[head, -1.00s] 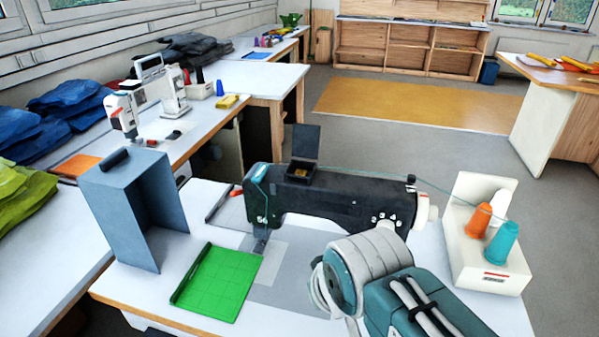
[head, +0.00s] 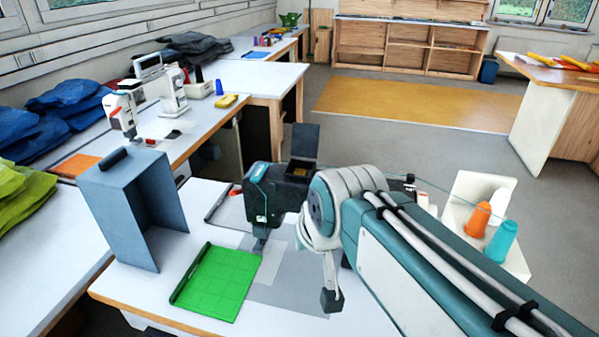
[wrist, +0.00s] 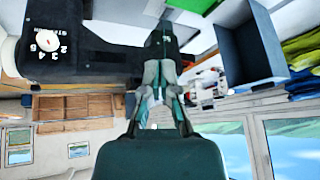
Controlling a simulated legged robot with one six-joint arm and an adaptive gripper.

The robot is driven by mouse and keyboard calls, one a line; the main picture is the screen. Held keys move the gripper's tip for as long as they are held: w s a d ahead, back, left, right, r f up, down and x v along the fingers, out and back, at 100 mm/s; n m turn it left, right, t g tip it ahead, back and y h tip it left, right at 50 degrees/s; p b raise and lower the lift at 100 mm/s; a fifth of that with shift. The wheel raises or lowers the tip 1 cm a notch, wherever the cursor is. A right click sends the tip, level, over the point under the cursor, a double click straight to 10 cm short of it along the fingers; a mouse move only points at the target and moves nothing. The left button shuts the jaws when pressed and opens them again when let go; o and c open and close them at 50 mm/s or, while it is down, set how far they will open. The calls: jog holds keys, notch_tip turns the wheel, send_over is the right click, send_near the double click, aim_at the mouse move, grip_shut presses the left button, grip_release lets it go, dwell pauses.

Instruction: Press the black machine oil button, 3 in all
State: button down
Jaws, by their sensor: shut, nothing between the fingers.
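The black sewing machine (head: 270,198) stands on the white table in the head view, its middle and right side hidden behind my arm. On its top an open black box (head: 300,172) with a raised lid (head: 305,141) shows an amber-brown inside. I cannot make out the oil button for certain. In the wrist view the machine (wrist: 85,45) fills the upper left, its white dial (wrist: 47,41) at the edge. Contact cannot be told.
A green cutting mat (head: 217,280) lies left of the machine. A second, white machine (head: 165,92) is farther back.

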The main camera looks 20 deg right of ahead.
jog(key=w+d+r+m+t, duration=0.1)
jog(key=w+d+r+m, duration=0.1)
jog(key=w, duration=0.6)
jog(key=w+d+r+m+t, duration=0.1)
jog(key=w+d+r+m, duration=0.1)
jog(key=w, duration=0.7)
jog(key=m+t, duration=0.1)
jog(key=m, duration=0.2)
send_over(300, 172)
jog(key=shift+f, duration=0.15)
jog(key=shift+a, duration=0.1)
jog(key=shift+f, duration=4.4)
jog(key=shift+s+f, duration=0.1)
jog(key=shift+f, duration=0.25)
